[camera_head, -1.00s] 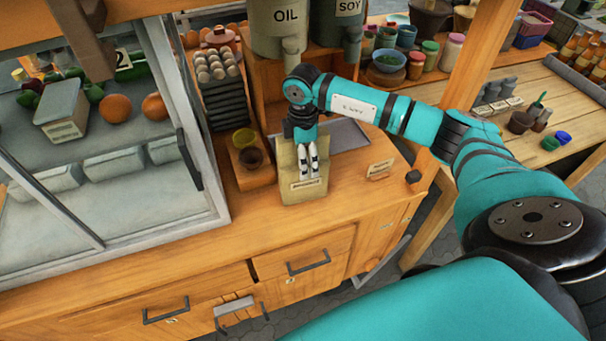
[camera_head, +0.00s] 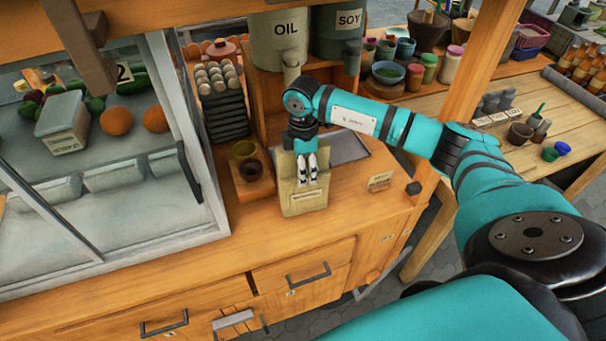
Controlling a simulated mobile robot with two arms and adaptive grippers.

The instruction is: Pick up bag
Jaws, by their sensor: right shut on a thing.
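A tan bag (camera_head: 303,203) with a small label on its front stands upright on the wooden counter, in the middle of the head view. My right gripper (camera_head: 307,171) reaches down onto it from above, with its light fingertips against the bag's upper front. It is shut on the bag. Whether the bag's base touches the counter is hard to tell. My left gripper is not in view.
A grey tray (camera_head: 345,147) lies right behind the bag. A glass display case (camera_head: 110,190) stands at left, with a wooden holder of two cups (camera_head: 250,176) beside it. OIL (camera_head: 283,38) and SOY (camera_head: 340,32) containers hang above. A small sign (camera_head: 380,181) stands at right.

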